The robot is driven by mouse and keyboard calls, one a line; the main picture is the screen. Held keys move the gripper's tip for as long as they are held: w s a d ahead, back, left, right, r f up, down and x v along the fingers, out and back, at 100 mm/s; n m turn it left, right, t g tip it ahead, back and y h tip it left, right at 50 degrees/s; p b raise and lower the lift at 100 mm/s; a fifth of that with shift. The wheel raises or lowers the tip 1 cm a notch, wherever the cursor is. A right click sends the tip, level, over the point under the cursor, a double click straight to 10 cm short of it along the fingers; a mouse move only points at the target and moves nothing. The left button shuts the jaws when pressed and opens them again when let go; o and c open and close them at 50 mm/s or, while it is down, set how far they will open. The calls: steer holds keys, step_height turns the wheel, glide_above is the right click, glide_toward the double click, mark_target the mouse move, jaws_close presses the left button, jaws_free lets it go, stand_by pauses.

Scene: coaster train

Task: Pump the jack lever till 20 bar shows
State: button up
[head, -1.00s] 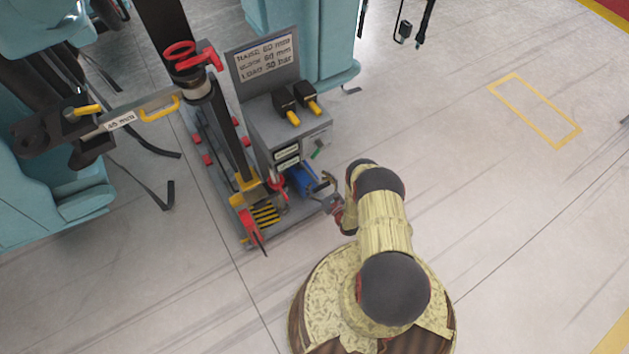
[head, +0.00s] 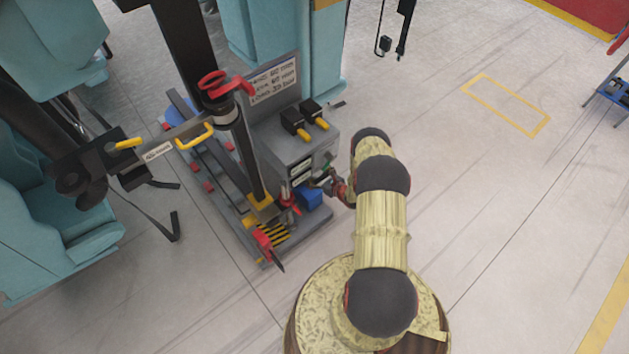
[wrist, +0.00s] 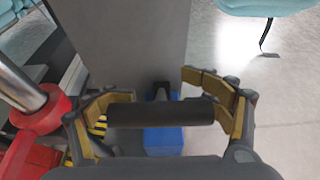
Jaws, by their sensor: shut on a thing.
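The jack lever's dark round grip (wrist: 160,113) lies across the wrist view between the two fingers of my gripper (wrist: 170,112). The fingers are shut on it. A dark stem runs behind the grip, above the blue pump body (wrist: 163,139). In the head view my gripper (head: 335,184) is at the front of the jack stand, above and right of the blue pump body (head: 311,197). The lever is mostly hidden there. Small white readouts (head: 301,171) show on the grey console (head: 302,145), too small to read.
A sign (head: 272,82) stands behind the console. A red-topped post (head: 226,88) and a yellow-handled bar (head: 195,137) are left of it. Teal seats (head: 60,230) fill the left side. The floor on the right is mostly clear.

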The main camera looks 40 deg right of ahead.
steer(key=shift+w+r, duration=0.4)
steer(key=shift+w, duration=0.3)
steer(key=shift+c, duration=0.2)
steer(key=o, duration=1.5)
steer(key=shift+a+f, duration=0.1)
steer(key=shift+f, duration=0.05)
steer(key=shift+c, duration=0.2)
steer(key=o, duration=0.5)
steer(key=shift+s, duration=0.1)
steer(key=v, duration=1.2)
steer(key=shift+c, duration=0.3)
